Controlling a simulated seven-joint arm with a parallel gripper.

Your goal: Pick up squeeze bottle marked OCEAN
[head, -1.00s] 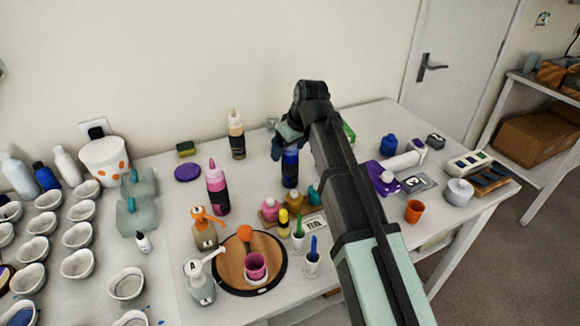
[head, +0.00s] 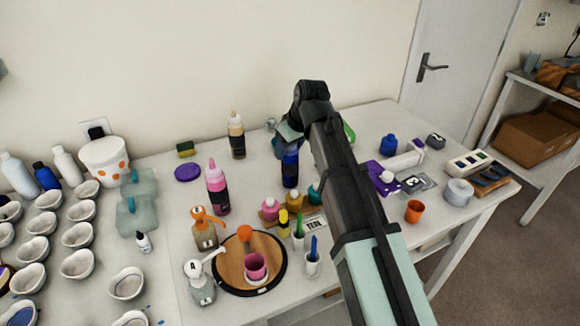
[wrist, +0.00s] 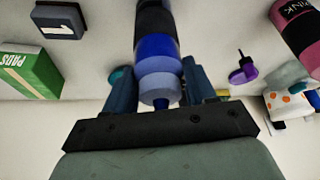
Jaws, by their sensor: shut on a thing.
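The blue squeeze bottle (head: 290,170) stands upright on the table towards the back, with a dark band on its body. Its lettering cannot be read in either view. My gripper (head: 288,136) is at the top of it and hides the nozzle in the head view. In the wrist view the bottle (wrist: 156,50) sits between my two fingers, which are shut on its upper part. Its base and any gap to the table are hard to make out.
A pink bottle (head: 217,188) and a black-and-tan bottle (head: 237,136) stand to the left. Small pink (head: 270,209) and amber (head: 294,198) bottles stand just in front. A green PADS box (wrist: 30,74) is near my gripper. A round wooden turntable (head: 226,271) is nearer the front.

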